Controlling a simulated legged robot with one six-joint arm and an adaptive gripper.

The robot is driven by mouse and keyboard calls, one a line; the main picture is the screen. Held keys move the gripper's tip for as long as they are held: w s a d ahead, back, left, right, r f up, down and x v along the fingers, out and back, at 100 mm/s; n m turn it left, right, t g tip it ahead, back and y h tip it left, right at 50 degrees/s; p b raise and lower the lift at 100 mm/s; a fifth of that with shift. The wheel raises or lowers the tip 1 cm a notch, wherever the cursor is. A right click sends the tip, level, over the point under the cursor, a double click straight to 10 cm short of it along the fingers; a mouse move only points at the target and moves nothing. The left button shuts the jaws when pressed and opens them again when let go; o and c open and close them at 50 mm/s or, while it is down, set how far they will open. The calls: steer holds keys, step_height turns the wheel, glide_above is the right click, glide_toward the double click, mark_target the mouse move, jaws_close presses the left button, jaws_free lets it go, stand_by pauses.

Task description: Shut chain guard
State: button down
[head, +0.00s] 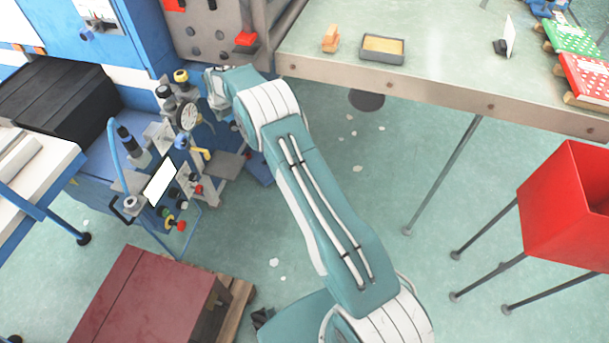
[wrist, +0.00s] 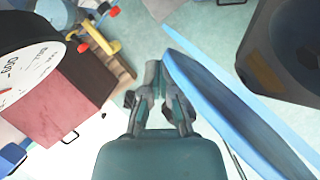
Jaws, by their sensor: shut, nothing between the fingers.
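My gripper (wrist: 153,72) is shut and empty in the middle of the wrist view. A long blue curved panel (wrist: 235,115), which looks like the chain guard, runs from beside my fingertips down to the lower right. Its upper end is right next to the fingers; I cannot tell whether they touch. I cannot make out the guard in that view.
A round dial (wrist: 25,70) is close on the left in the wrist view, and a dark housing (wrist: 290,50) at upper right. In the head view a dark red box (head: 150,300) stands on a pallet, a workbench (head: 440,90) at upper right, and a red bin (head: 565,205) at right.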

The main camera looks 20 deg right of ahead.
steer(key=shift+w+d+m, duration=0.3)
steer(key=shift+w+d, duration=0.15)
steer(key=shift+w, duration=0.15)
steer(key=shift+a, duration=0.25)
